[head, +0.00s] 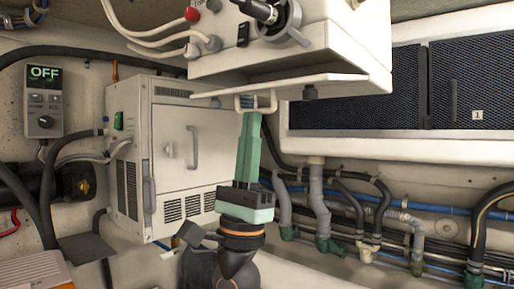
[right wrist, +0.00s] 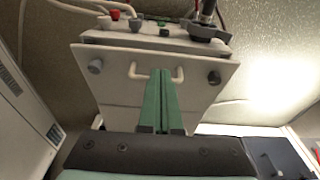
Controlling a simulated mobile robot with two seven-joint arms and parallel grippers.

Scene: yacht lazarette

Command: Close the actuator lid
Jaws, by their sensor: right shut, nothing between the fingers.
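The actuator is a pale box (head: 345,28) at the top centre of the head view. Its lid (head: 315,80) is a flat pale panel hanging under the box, with a visible gap between them. The lid's underside (right wrist: 115,88) fills the middle of the right wrist view, with a white U-shaped handle (right wrist: 178,76) and two grey knobs. My right gripper (head: 251,116) has green fingers, shut and empty, pointing up at the handle. In the right wrist view its fingertips (right wrist: 161,72) overlap the handle; contact cannot be told. My left gripper is not in view.
A pale cabinet (head: 178,150) with a grey handle stands left of my right gripper. A control unit (head: 44,101) reading OFF is on the left wall. Hoses and pipes (head: 345,195) run along the right wall below dark mesh panels (head: 355,90).

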